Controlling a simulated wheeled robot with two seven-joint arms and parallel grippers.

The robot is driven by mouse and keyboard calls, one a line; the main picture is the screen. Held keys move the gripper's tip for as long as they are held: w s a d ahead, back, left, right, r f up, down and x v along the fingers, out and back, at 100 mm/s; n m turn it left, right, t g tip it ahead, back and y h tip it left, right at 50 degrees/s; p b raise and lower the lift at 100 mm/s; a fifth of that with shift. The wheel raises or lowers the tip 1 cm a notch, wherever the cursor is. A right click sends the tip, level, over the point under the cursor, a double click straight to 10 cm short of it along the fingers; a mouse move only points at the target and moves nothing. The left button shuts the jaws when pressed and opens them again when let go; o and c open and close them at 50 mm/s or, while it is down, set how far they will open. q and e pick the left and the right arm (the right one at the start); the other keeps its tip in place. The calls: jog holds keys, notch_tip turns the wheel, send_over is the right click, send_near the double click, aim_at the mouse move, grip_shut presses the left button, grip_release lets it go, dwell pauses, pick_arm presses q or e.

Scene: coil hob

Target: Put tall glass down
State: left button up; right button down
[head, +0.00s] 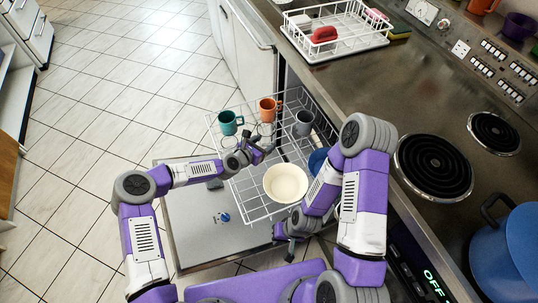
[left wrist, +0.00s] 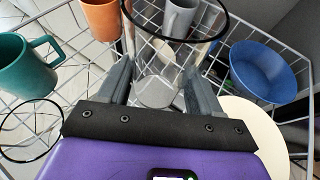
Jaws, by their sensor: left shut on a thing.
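The tall glass (left wrist: 155,60) is clear with a dark rim. In the left wrist view it stands between the fingers of my left gripper (left wrist: 158,78), which is shut on it. In the head view my left gripper (head: 262,150) is over the pulled-out dishwasher rack (head: 247,188), behind the cream bowl. The glass is hard to make out there, and whether its base touches the rack is hidden. My right gripper (head: 294,228) is low by the rack's front right corner; its fingers are too unclear to judge.
The rack holds a teal mug (head: 229,123), an orange mug (head: 267,109), a grey mug (head: 303,123), a cream bowl (head: 286,183) and a blue bowl (head: 318,160). A second dark-rimmed clear glass (left wrist: 30,130) is beside the teal mug. The counter (head: 400,100) edges the right.

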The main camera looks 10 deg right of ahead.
pick_arm(q)
notch_tip(320, 180, down, 7)
jog(key=shift+r+b, duration=0.2)
jog(key=shift+b, duration=0.95)
jog(key=o, duration=1.3)
jog(key=p+v, duration=0.3)
jog(key=v, duration=0.9)
jog(key=shift+r+p, duration=0.1)
jog(key=shift+p, duration=0.3)
